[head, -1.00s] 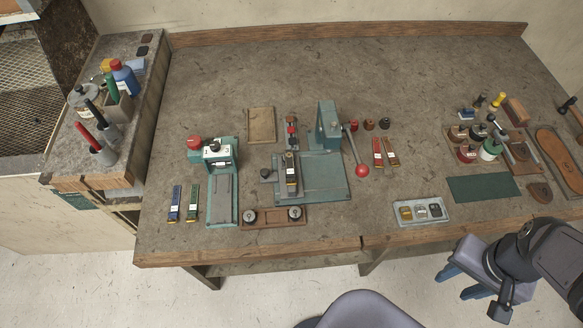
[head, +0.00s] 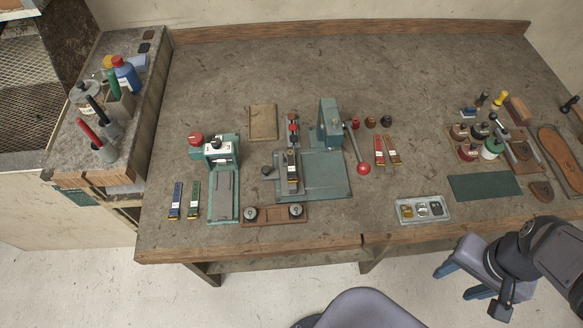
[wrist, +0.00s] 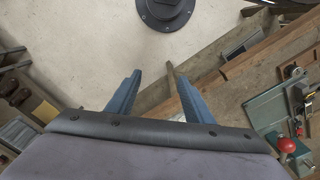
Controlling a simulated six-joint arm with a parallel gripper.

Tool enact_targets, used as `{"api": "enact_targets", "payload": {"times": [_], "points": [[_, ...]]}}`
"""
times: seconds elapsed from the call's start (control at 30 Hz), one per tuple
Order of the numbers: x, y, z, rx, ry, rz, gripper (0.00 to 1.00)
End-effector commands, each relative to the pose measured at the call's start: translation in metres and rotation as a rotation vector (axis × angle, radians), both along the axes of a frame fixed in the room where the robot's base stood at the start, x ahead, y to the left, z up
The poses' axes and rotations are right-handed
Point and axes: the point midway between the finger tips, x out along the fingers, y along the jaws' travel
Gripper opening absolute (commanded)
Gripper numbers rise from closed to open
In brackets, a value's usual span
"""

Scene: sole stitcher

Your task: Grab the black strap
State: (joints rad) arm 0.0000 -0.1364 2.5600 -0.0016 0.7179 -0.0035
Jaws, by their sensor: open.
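A dark, black-looking strap (head: 292,172) with a pale label and a yellowish end lies on the teal plate (head: 325,180) of the press at the middle of the bench. Blue (head: 175,200) and green (head: 193,200) straps lie at the left. A red strap (head: 379,151) and a brown strap (head: 393,150) lie right of the press. My gripper (head: 454,281) is open and empty, off the bench's front edge at lower right, well away from the dark strap. Its two blue fingers stand apart in the wrist view (wrist: 157,76), with the floor between and beyond them.
The teal press (head: 330,122) has a lever with a red knob (head: 363,168). A second teal device (head: 222,180) stands left of the plate. A small tray (head: 423,209) sits near the front edge. A chair (head: 360,308) stands in front. The bench's back is clear.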

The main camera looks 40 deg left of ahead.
Motion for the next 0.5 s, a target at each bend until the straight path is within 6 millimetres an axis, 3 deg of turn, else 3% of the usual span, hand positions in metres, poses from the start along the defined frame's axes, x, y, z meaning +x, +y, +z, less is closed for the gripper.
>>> {"api": "enact_targets", "payload": {"times": [0.3, 0.5], "points": [[0.0, 0.001, -0.004, -0.013, 0.001, 0.038, 0.47], [0.004, 0.001, -0.027, -0.122, 0.004, 0.337, 0.47]]}}
